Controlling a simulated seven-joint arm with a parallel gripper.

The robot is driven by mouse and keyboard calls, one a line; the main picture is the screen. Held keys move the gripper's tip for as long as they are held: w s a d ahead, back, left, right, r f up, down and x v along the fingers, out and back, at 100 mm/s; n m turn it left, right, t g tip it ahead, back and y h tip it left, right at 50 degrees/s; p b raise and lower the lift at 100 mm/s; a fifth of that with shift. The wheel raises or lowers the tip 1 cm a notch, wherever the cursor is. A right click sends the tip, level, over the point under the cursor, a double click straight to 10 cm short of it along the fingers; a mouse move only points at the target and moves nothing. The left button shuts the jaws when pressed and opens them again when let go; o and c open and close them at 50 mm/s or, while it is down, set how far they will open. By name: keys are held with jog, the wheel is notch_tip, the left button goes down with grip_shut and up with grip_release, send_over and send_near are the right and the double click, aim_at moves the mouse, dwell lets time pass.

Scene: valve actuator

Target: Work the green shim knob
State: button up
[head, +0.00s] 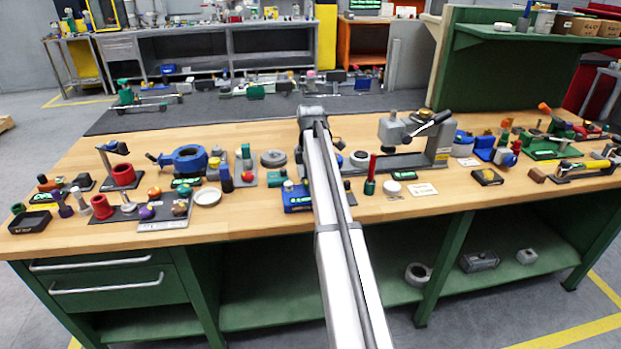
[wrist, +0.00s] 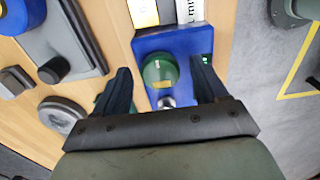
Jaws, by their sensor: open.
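The green shim knob (wrist: 158,72) is a short round knob with a yellow mark on top, on a blue block (wrist: 178,42) in the wrist view. My gripper (wrist: 161,80) is open, with one dark finger to the left and one to the right of the knob. I see gaps between both fingers and the knob. I cannot tell how far the fingertips are above the block. In the head view the blue block (head: 296,205) stands near the bench's front edge, partly behind my arm, which hides the gripper.
A grey disc (wrist: 62,112) lies left of my gripper in the wrist view. In the head view, a red-handled green tool (head: 370,180) and a grey lever press (head: 415,140) stand right of my arm. Several fixtures crowd the wooden bench (head: 240,222) on the left.

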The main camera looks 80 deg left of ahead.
jog(key=c, duration=1.1)
jog(key=shift+o, duration=0.2)
